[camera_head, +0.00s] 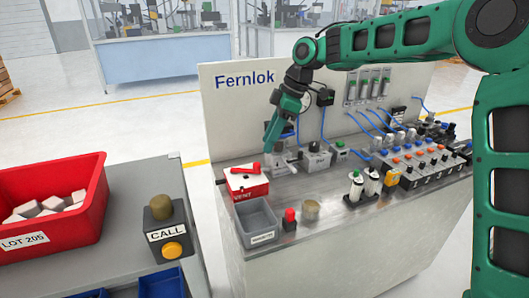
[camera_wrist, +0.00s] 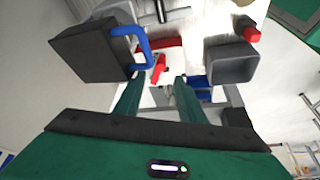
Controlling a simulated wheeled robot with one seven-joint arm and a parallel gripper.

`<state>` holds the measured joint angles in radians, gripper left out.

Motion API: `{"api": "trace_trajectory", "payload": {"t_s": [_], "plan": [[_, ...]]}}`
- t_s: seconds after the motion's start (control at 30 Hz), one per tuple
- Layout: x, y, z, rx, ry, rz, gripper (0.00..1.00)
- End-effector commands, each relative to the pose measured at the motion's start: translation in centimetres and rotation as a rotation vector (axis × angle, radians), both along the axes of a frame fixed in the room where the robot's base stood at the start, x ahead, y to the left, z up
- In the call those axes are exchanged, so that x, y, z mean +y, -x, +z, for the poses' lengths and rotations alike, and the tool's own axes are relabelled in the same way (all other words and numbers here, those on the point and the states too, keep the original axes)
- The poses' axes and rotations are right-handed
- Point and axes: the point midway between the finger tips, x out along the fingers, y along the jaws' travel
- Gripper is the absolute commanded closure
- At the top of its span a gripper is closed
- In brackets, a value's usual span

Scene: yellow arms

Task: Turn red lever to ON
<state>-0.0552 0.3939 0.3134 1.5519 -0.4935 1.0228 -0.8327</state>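The red lever (camera_head: 247,169) sits on top of a small red-and-white box (camera_head: 249,187) at the left end of the bench. In the wrist view the red lever (camera_wrist: 159,68) shows just beyond and between my fingertips. My green gripper (camera_head: 270,146) reaches down behind and slightly right of the box in the head view. In the wrist view my gripper (camera_wrist: 158,78) has its two fingers apart with a gap between them, and nothing is visibly clamped. I cannot read any ON or OFF marking, and contact between fingers and lever cannot be told.
A grey bin (camera_head: 257,224) stands in front of the box, with a red button (camera_head: 289,219) beside it. Small devices with blue hoses stand right of my gripper. A panel marked Fernlok (camera_head: 240,95) rises behind. A call-button box (camera_head: 168,229) and red crate (camera_head: 62,207) are left.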

Motion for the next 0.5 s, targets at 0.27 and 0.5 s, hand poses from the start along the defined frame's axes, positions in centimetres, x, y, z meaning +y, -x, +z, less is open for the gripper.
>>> {"api": "trace_trajectory", "payload": {"t_s": [0.27,0.5], "plan": [[-0.9,-0.1,2.3,-0.002,-0.001,0.001,0.64],[-0.9,0.0,2.4,-0.001,-0.001,0.002,0.64]]}}
